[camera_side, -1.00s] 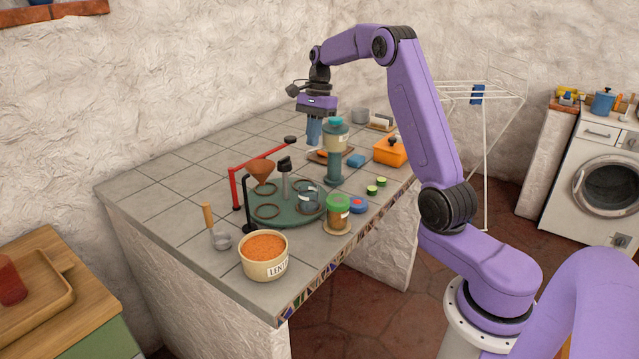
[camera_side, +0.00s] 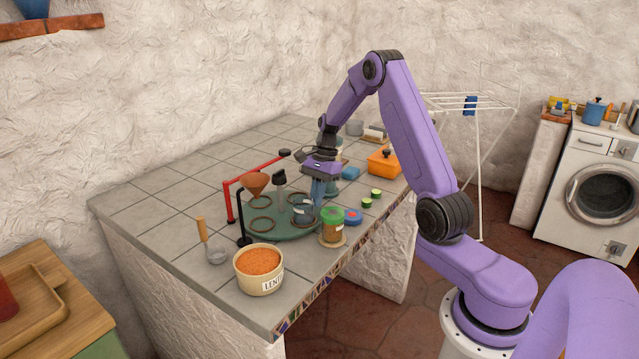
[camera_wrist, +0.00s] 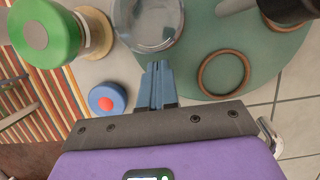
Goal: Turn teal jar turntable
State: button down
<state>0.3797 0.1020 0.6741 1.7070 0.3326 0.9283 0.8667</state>
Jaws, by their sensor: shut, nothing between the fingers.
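The teal turntable (camera_side: 262,233) lies flat on the tiled counter, with ring-shaped seats on top and a grey centre post with a black knob (camera_side: 279,177). A clear glass jar (camera_side: 301,213) stands in a seat on its right side; it also shows in the wrist view (camera_wrist: 152,22). A bare ring seat (camera_wrist: 223,73) is to the right there. My gripper (camera_side: 318,203) points down at the turntable's right rim, beside the glass jar. In the wrist view its blue fingers (camera_wrist: 158,66) are together and empty, very near the jar; contact cannot be told.
A green-lidded jar (camera_side: 332,230) on a round coaster and a blue-and-red disc (camera_side: 352,216) stand close right of the turntable. A funnel (camera_side: 256,183) on a black stand, a red bar (camera_side: 229,203), a lentil bowl (camera_side: 258,275) and a scoop (camera_side: 214,254) surround its left side.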

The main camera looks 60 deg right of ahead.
jog(key=shift+a+f, duration=0.2)
jog(key=shift+f, duration=0.4)
jog(key=shift+s+a+m+t, duration=0.3)
jog(key=shift+s+a+m, duration=0.2)
jog(key=shift+a+m, duration=0.5)
dwell(0.5)
